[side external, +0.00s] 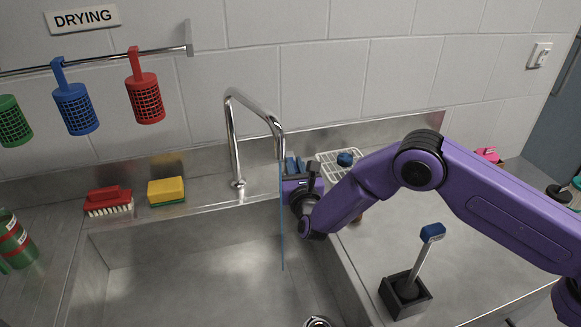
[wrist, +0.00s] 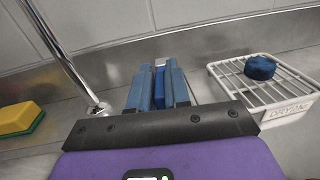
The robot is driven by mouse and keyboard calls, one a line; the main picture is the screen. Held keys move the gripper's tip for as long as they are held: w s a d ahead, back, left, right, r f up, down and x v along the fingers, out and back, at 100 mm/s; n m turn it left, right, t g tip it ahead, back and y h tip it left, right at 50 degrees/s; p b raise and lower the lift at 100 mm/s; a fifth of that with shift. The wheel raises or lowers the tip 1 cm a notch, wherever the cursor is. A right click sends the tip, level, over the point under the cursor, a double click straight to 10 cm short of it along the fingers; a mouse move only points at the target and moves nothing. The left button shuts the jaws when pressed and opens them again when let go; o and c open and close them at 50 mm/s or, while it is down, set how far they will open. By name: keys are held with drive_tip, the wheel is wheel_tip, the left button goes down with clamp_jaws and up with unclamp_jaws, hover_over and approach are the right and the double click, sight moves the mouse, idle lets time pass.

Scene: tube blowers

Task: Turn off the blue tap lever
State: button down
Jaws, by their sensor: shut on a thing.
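The chrome tap (side external: 236,140) stands behind the sink, and a thin blue stream of water (side external: 282,215) runs from its spout into the basin. My gripper (side external: 293,166) is beside the tap, to the right of the spout. In the wrist view my gripper (wrist: 157,88) has its two blue-grey fingers closed around the blue tap lever (wrist: 159,78), which shows as a narrow blue strip between them. In the side view the fingers and wrist hide most of the lever.
A white wire drying rack (wrist: 273,82) holding a dark blue item (wrist: 260,67) is right of the gripper. A yellow-green sponge (side external: 167,191) and a red brush (side external: 108,200) lie left of the tap. A blue-topped handle (side external: 432,232) stands in a black holder (side external: 405,295) at front right.

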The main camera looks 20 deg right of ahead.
drive_tip(key=shift+d+n+y, duration=0.55)
drive_tip(key=shift+n+y, duration=0.15)
drive_tip(key=shift+y, duration=0.6)
drive_tip(key=c, duration=1.2)
unclamp_jaws()
drive_tip(key=shift+o, duration=0.2)
drive_tip(key=shift+s, duration=0.1)
drive_tip(key=s, duration=1.7)
drive_tip(key=shift+s+d, duration=0.15)
drive_tip(key=shift+d, duration=0.05)
